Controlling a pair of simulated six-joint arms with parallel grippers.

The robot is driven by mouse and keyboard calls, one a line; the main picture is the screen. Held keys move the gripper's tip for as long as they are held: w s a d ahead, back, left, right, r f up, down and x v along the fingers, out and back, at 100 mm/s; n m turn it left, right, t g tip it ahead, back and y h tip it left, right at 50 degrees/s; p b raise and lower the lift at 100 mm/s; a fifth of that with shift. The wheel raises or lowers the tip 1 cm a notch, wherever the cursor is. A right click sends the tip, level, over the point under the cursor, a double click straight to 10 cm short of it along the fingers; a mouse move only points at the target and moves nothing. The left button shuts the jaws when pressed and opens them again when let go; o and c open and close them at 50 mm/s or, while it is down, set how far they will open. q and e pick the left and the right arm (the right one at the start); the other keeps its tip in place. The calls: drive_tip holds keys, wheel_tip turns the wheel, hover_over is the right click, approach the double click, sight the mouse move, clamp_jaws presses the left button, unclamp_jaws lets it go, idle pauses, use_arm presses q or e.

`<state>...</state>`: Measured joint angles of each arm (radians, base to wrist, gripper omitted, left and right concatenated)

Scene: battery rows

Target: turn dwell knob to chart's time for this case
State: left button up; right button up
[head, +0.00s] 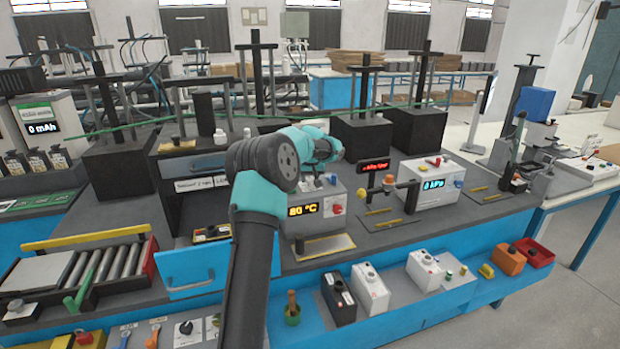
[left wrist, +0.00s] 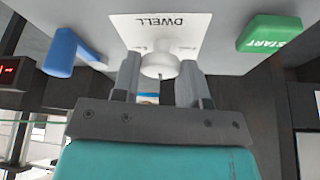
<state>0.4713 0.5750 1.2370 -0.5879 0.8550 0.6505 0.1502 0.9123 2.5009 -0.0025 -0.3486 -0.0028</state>
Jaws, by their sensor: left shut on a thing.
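The white dwell knob (left wrist: 160,66) stands on a pale panel under a white label (left wrist: 178,32) reading DWELL, upside down in the left wrist view. My left gripper (left wrist: 157,78) has its two fingers on either side of the knob and is shut on it. Fine tick marks on the label are partly hidden, and I cannot read the knob's setting. In the head view my left gripper (head: 338,152) reaches in above the box with the yellow 80 °C display (head: 303,210); the knob is hidden there. I make out no readable time chart. My right gripper is out of view.
A green START button (left wrist: 268,34) and a blue lever (left wrist: 62,52) flank the knob on the panel. A red display (head: 374,165) and a white box with a blue kPa readout (head: 433,184) stand right of my arm. Dark presses (head: 362,135) stand behind.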

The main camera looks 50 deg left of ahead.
use_arm(q)
drive_tip(key=shift+c, duration=1.3)
drive_tip(key=shift+n, duration=0.3)
drive_tip(key=n, duration=0.1)
drive_tip(key=n+g, duration=0.1)
drive_tip(key=n, duration=0.1)
drive_tip(key=shift+w+g+y, duration=0.15)
drive_tip(key=shift+g+y, duration=0.15)
drive_tip(key=shift+y, duration=0.1)
drive_tip(key=n, duration=0.2)
drive_tip(key=n+g, duration=0.1)
drive_tip(key=n, duration=0.1)
drive_tip(key=shift+w+n+g, duration=0.1)
drive_tip(key=shift+n+g, duration=0.2)
drive_tip(key=shift+n, duration=0.1)
drive_tip(key=shift+n+g, duration=0.7)
drive_tip(key=shift+n, duration=1)
drive_tip(key=o, duration=0.9)
